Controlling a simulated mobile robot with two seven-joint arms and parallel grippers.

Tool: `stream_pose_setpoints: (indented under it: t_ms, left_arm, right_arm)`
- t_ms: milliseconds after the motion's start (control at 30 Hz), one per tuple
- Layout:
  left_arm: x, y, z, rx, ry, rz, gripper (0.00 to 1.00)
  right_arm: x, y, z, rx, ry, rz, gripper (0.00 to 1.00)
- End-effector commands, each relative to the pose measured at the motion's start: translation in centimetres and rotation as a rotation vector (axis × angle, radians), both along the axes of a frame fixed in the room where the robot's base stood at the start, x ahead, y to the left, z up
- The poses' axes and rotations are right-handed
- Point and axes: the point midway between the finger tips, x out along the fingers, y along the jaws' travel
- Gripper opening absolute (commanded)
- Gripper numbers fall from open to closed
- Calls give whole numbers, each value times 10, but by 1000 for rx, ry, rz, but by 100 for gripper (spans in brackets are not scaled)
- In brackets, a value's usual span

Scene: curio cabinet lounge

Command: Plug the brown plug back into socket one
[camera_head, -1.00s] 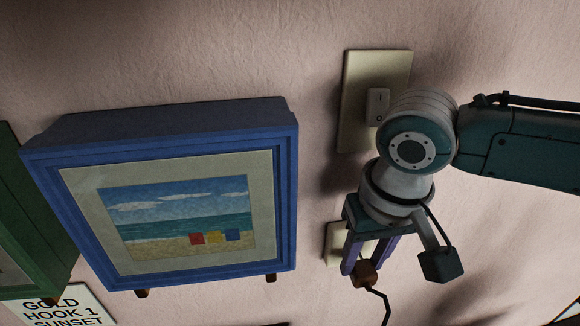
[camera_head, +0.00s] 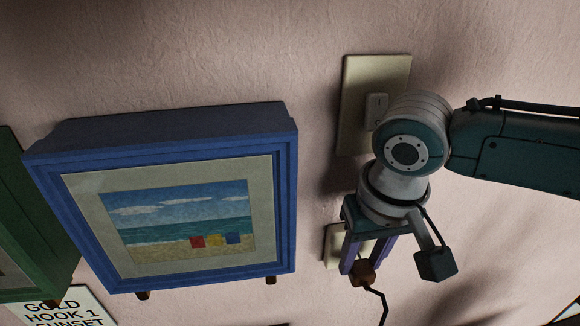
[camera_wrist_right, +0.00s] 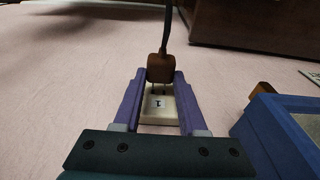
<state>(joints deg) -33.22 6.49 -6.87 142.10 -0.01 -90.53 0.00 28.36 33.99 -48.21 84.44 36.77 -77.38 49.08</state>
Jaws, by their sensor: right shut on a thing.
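The brown plug (camera_head: 362,272) is held between the purple fingers of my right gripper (camera_head: 357,262). In the right wrist view the brown plug (camera_wrist_right: 161,68) sits between the two fingertips (camera_wrist_right: 160,78), its dark cord running up and away. A cream socket plate marked 1 (camera_wrist_right: 158,104) shows between the fingers, with thin dark prongs or slots just below the plug. I cannot tell whether the plug touches the plate. In the head view the socket plate (camera_head: 333,240) is partly hidden behind the gripper. My left gripper is not in view.
A blue-framed beach picture (camera_head: 285,200) hangs left of the socket. A switch plate (camera_head: 355,80) is above it, partly behind my right arm. Bare wall lies around the socket.

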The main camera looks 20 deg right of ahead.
Motion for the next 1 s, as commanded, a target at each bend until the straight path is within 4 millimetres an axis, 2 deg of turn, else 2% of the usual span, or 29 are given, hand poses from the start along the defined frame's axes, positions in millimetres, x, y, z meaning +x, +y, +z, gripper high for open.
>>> stream_pose_setpoints:
  t_ms: [700, 733, 1000]
  left_arm:
    - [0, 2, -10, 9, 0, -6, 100]
    - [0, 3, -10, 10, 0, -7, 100]
    - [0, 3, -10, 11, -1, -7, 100]
  right_arm:
    - [17, -4, 0, 0, -1, 1, 0]
    - [17, -4, 0, 0, -1, 1, 42]
    - [17, -4, 0, 0, -1, 1, 72]
